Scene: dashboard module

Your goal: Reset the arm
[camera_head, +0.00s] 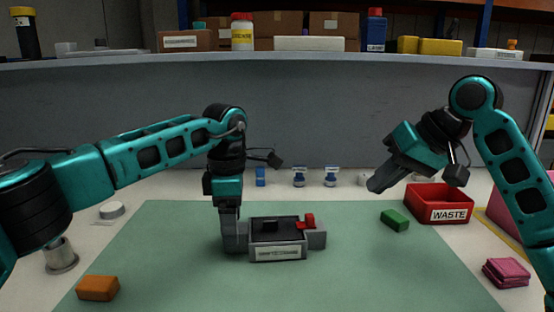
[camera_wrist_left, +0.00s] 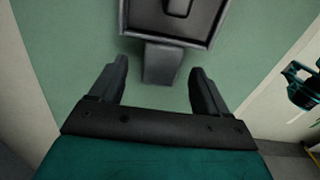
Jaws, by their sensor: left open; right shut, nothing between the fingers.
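The dashboard module (camera_head: 278,253) is a dark grey box with a labelled front, lying on the green mat. A small red part (camera_head: 307,222) sits at its right rear, and a grey block (camera_head: 317,240) juts from its right side. My left gripper (camera_head: 231,228) points down at the module's left side. In the left wrist view its open fingers (camera_wrist_left: 157,82) stand apart on either side of a grey block (camera_wrist_left: 162,64) that juts from the module (camera_wrist_left: 175,28). My right gripper (camera_head: 376,184) is shut and empty, raised above the mat's right rear, tilted down-left.
A green block (camera_head: 395,220) lies below my right gripper, beside the red WASTE bin (camera_head: 440,200). An orange block (camera_head: 98,288) lies front left and a pink stack (camera_head: 506,272) front right. Small blue-marked items (camera_head: 299,176) stand at the back. The mat's front is clear.

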